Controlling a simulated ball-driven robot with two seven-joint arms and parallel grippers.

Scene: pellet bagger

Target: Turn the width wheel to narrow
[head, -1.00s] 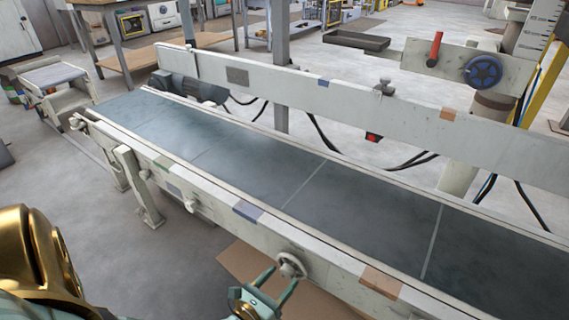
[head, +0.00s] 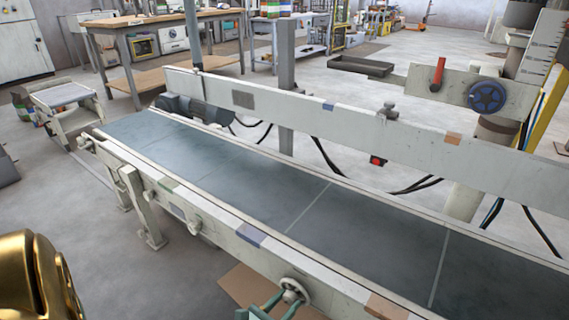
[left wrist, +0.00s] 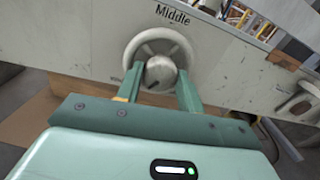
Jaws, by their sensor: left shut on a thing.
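A pale handwheel (head: 292,287) with a round hub sits on the near side rail of the conveyor, low in the head view. In the left wrist view the handwheel (left wrist: 160,35) shows large, with the word "Middle" printed on the rail above it. My left gripper (left wrist: 160,78) is shut on the hub, one green finger on each side. In the head view the left gripper (head: 287,301) shows only partly at the bottom edge. My right gripper is out of view.
The dark conveyor belt (head: 250,178) runs diagonally past the handwheel. A blue handwheel (head: 487,97) and a red handle (head: 438,73) stand on the far side at the right. Another small knob (head: 193,225) is on the near rail, left of the pale handwheel.

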